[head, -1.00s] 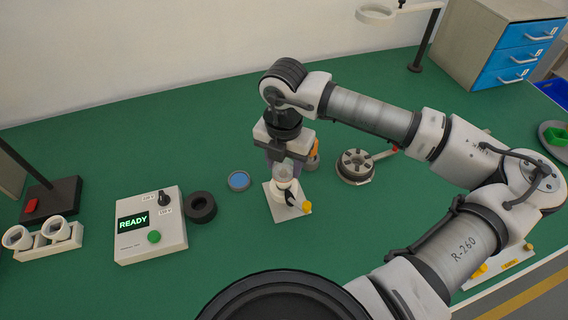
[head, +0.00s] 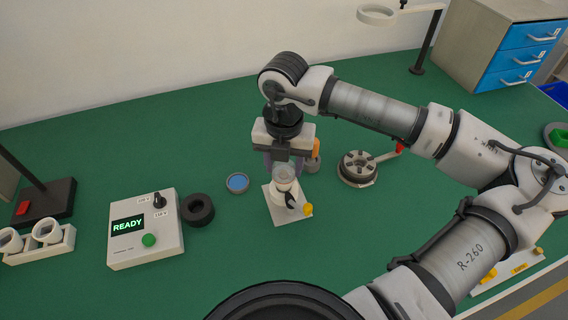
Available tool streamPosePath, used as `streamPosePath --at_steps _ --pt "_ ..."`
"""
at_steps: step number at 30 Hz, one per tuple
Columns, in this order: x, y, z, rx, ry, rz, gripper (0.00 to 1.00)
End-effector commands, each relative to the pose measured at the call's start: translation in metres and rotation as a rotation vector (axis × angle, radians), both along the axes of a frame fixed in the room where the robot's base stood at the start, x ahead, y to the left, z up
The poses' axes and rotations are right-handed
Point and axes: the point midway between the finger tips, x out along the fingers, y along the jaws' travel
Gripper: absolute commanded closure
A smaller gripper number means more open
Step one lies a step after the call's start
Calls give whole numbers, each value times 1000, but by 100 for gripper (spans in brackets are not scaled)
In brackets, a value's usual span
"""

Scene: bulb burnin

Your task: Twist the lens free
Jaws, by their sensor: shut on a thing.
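The lens is a clear, pale cap (head: 284,172) on a small white fixture with a square base plate (head: 285,214) and a yellow knob (head: 308,209). My gripper (head: 284,170) points down over the fixture and is shut on the lens, a finger on each side. The lens appears seated on the fixture and upright. Whether it has come loose cannot be seen. The far side of the lens is hidden by my gripper.
A control box (head: 145,229) reading READY, a black ring (head: 198,209) and a blue disc (head: 237,183) lie left of the fixture. A round metal device with a red-tipped lever (head: 358,167) stands to the right. Open green mat lies in front.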

Motion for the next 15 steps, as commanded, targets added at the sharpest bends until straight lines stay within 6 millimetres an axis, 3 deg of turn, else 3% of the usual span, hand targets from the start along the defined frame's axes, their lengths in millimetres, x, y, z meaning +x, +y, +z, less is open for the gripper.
streamPosePath --at_steps 15 --pt "0 0 -1 -1 0 204 75"
